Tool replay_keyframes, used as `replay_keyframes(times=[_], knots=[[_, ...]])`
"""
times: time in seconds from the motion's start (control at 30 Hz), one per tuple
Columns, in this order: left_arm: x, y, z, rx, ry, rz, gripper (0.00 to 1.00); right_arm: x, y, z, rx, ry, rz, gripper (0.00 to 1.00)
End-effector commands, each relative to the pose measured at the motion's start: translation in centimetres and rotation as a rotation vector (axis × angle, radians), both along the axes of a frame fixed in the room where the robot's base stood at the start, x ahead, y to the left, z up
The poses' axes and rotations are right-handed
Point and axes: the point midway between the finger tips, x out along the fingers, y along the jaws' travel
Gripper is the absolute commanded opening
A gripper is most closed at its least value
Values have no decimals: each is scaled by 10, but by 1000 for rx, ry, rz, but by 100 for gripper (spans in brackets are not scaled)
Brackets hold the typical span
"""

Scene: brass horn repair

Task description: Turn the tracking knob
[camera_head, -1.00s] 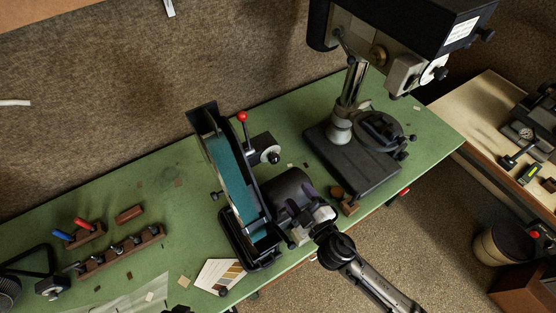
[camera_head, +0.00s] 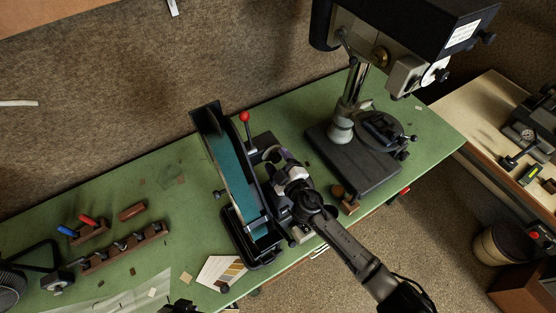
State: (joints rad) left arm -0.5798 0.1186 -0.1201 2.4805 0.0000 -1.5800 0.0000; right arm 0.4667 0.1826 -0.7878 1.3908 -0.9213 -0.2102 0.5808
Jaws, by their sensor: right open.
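The belt sander (camera_head: 228,165) stands on the green bench with its teal belt tilted and a red-ball lever (camera_head: 244,117) near its top. The tracking knob (camera_head: 271,154) sits on the right side of the sander and is partly hidden by my gripper. My right gripper (camera_head: 279,160) is open, with its fingertips close to the knob from the lower right. I cannot tell whether they touch it or are around it.
A drill press (camera_head: 352,160) stands to the right of the sander. Wooden racks with tools (camera_head: 125,248) lie at the left. A sandpaper sample card (camera_head: 222,271) lies below the sander. The green bench (camera_head: 185,215) is mostly bare between the racks and sander.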

Motion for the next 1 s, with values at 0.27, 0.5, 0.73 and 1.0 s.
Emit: replay_keyframes(times=[0.27,0.5,0.73,1.0], knots=[[0,2,0,8,0,-6,0,1,1,0,0,0,0,61],[0,2,0,7,0,-5,0,1,1,0,0,0,0,41],[0,0,0,0,0,0,0,1,0,0,0,0,0,19],[0,-2,-1,-6,0,4,0,1,0,0,-16,-10,0,12]])
